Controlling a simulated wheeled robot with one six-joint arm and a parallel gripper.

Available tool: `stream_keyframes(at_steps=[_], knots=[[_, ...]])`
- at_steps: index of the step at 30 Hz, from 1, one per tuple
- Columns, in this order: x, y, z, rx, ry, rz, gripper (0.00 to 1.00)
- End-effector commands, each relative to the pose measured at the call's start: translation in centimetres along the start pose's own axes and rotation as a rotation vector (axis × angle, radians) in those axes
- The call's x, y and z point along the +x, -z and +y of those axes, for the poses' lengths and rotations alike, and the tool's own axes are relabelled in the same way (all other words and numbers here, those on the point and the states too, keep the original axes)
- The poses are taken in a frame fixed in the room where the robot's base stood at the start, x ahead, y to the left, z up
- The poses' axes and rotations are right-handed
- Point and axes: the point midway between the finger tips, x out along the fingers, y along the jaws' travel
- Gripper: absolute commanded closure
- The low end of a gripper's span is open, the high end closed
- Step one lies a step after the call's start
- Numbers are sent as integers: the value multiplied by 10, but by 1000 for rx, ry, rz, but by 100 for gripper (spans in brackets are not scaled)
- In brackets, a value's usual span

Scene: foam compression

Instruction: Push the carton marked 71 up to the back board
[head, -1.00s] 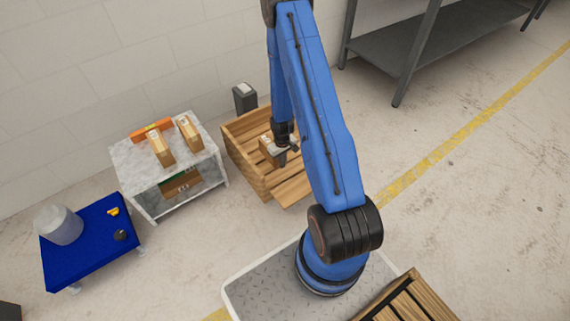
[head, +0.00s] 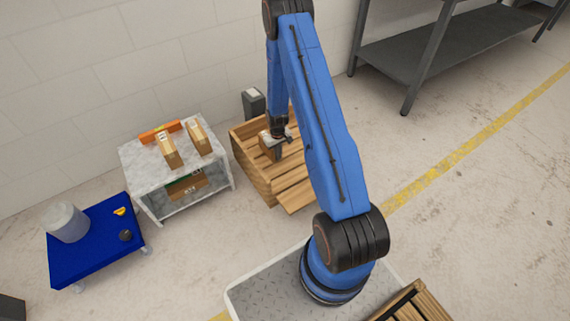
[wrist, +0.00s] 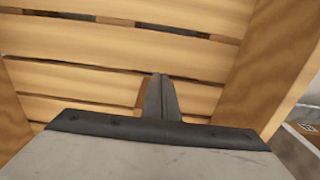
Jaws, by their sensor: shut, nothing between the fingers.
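Two tan cartons, a left one (head: 169,153) and a right one (head: 199,138), stand on a marble-topped table (head: 139,157) in the head view. I cannot read their numbers, so I cannot tell which is 71. My gripper (head: 278,152) is to the right of the table, over or inside a slatted wooden crate (head: 252,172). Its shut, empty fingers (wrist: 160,98) show against wooden slats in the wrist view.
A tan block-like shape (head: 267,147) is beside my gripper; I cannot tell what it is. A dark post (head: 254,103) stands behind the crate. A blue table (head: 88,262) with a bucket (head: 66,222) is at left. Floor is clear in front of the marble table.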

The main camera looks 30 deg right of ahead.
Motion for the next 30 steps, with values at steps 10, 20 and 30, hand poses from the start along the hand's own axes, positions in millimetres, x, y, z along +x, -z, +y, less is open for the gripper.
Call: stream_keyframes(at_steps=[10,20,30], knots=[[0,69,0,0,0,2,100],[0,73,0,0,0,0,100],[0,70,-2,-1,0,0,100]])
